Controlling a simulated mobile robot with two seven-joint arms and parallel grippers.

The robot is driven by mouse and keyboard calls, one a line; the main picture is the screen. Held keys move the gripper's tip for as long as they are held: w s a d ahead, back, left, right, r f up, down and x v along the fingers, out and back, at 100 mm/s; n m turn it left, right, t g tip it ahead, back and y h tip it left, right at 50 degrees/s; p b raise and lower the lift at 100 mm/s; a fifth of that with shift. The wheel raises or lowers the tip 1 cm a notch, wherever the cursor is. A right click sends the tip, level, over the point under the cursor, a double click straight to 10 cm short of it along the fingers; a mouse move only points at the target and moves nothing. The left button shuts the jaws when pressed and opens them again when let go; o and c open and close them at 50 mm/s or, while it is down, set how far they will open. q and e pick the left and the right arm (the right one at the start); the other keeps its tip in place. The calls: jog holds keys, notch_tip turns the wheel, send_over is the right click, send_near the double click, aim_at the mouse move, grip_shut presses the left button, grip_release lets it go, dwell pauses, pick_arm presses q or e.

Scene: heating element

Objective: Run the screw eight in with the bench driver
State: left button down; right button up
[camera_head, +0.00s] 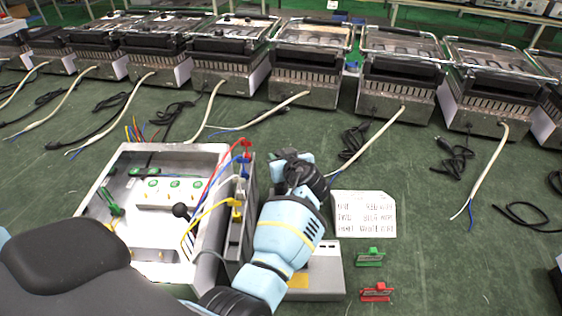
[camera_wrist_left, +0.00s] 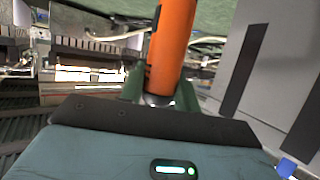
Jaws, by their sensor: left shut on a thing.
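My left arm reaches over the bench, and its left gripper (camera_head: 303,163) is beyond the right side of the open metal housing (camera_head: 222,160). In the left wrist view the gripper is shut on an orange cylindrical handle (camera_wrist_left: 174,45), which I take to be the bench driver. The handle stands nearly upright in that view, with green parts on both sides of its lower end. In the head view the arm and gripper hide the driver. The housing holds a white block (camera_head: 168,193) with round green-and-white tops. I cannot pick out screw eight. My right gripper is not in view.
A narrow grey unit with red, blue and yellow wires (camera_head: 237,215) stands along the housing's right side. A flat grey box (camera_head: 325,272), a written sheet (camera_head: 364,214), a green clip (camera_head: 370,257) and a red clip (camera_head: 376,291) lie to the right. Several grills with cords line the back.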

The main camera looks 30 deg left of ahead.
pick_arm(q)
notch_tip(320, 180, up, 9)
jog(key=p, duration=0.4)
jog(key=shift+w, duration=0.1)
jog(key=shift+r, duration=0.55)
jog(key=shift+f, duration=0.15)
